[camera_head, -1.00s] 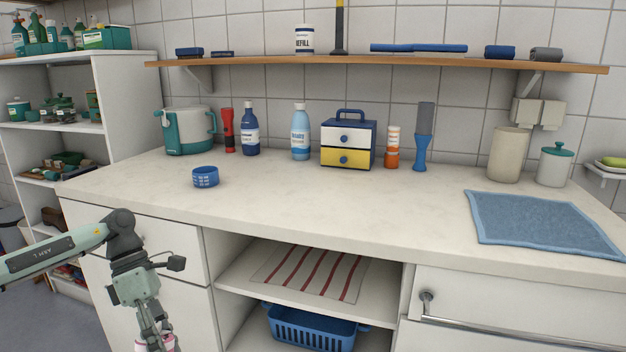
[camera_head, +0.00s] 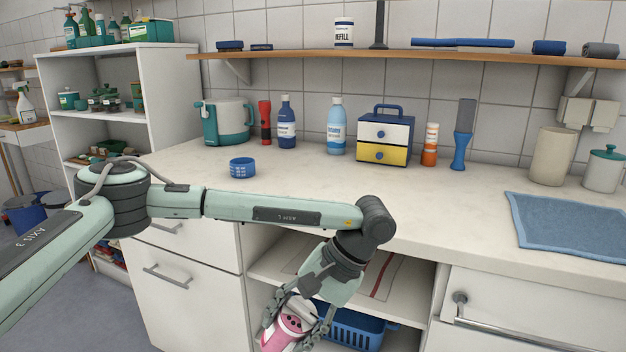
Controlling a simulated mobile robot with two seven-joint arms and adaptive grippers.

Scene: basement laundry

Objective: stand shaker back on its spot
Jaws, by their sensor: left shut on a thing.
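A pink shaker (camera_head: 282,334) with a white part and dark holes in its top is held tilted in front of the cabinet, low in the view. My left gripper (camera_head: 292,330) is shut on it, with a finger on each side. The lower end of the shaker is cut off by the picture's bottom edge. My left arm reaches across in front of the counter (camera_head: 330,180), and the gripper hangs below the counter top. My right gripper is not in view.
A blue patterned ring-shaped cup (camera_head: 242,168) stands at the counter's front left. Bottles, a small drawer box (camera_head: 384,140) and a blue brush line the wall. A blue cloth (camera_head: 570,225) lies at right. A blue basket (camera_head: 352,328) is behind the gripper. The middle counter is clear.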

